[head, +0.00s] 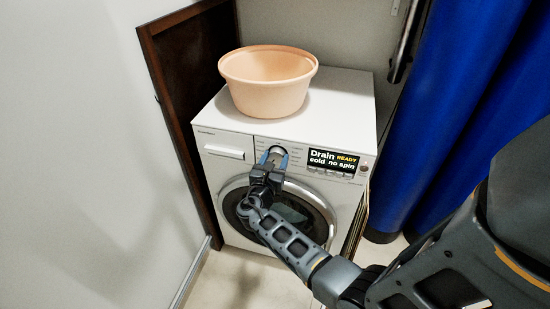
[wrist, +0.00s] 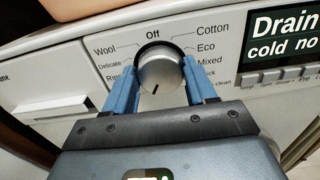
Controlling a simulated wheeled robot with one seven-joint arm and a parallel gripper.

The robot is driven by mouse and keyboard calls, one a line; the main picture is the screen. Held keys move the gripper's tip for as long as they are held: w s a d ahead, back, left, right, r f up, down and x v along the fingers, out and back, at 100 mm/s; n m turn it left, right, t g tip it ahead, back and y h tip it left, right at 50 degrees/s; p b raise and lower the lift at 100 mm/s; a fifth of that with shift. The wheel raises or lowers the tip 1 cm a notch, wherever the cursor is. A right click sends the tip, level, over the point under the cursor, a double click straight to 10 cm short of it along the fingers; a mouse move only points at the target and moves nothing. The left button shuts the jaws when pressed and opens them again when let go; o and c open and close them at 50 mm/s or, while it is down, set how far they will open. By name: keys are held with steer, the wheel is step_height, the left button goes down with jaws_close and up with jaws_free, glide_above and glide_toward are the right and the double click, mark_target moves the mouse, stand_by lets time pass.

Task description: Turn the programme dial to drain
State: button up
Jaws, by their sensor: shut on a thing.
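The programme dial (wrist: 160,72) is a round silver knob on the white washing machine's front panel. In the wrist view its dark mark points down, away from "Off" at the top. Labels around it include Wool, Cotton, Eco and Mixed; the lower ones are hidden by my gripper. My gripper (head: 272,155) has blue fingers, shut on the dial from both sides, and they show in the wrist view too (wrist: 162,88). The display (head: 333,161) reads "Drain", "READY", "cold no spin"; part of it shows in the wrist view (wrist: 285,35).
A peach plastic basin (head: 268,92) stands on top of the washing machine (head: 345,100). The detergent drawer (head: 224,151) is closed, left of the dial. Small buttons sit below the display. A dark wooden panel (head: 180,90) stands at left, a blue curtain (head: 450,110) at right.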

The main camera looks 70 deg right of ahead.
steer(key=shift+f, duration=0.1)
stand_by(0.4)
steer(key=o, duration=1)
steer(key=shift+o, duration=0.2)
steer(key=a, duration=0.7)
steer(key=shift+s+a, duration=0.25)
steer(key=shift+a, duration=0.15)
